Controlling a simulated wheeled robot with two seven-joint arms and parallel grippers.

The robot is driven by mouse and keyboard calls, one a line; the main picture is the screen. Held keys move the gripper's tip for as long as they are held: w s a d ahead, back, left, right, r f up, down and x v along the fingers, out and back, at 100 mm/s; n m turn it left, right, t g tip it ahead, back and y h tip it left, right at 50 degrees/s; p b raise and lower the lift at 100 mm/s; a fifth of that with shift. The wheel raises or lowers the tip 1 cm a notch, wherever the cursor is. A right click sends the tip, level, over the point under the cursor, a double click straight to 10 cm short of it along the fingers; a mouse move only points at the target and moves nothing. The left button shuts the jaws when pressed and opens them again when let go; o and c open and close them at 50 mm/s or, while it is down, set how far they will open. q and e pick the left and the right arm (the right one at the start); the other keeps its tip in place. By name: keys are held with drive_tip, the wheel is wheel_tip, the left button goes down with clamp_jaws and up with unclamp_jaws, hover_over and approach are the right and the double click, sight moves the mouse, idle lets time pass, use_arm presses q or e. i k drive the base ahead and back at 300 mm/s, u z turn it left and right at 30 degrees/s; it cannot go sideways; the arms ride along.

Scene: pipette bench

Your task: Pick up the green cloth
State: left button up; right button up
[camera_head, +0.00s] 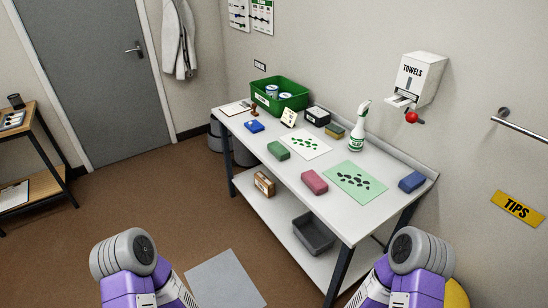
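A green folded cloth (278,150) lies on the white bench (263,163) near its front edge, left of a white sheet with green marks (300,144). It looks like a small block with rounded edges, and nothing covers it. Purple and grey links of both my arms show at the bottom of the view, well short of the bench. Neither of my grippers is in view.
A pink cloth (314,182), a green sheet with dark marks (356,182), a blue cloth (411,181), a spray bottle (358,128) and a green bin (279,95) are on the bench. A grey tub (314,233) sits on its lower shelf. Open floor lies left.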

sight(280, 152)
drive_tip(key=u, duration=0.55)
drive_tip(key=i, duration=0.65)
drive_tip(key=u, duration=0.4)
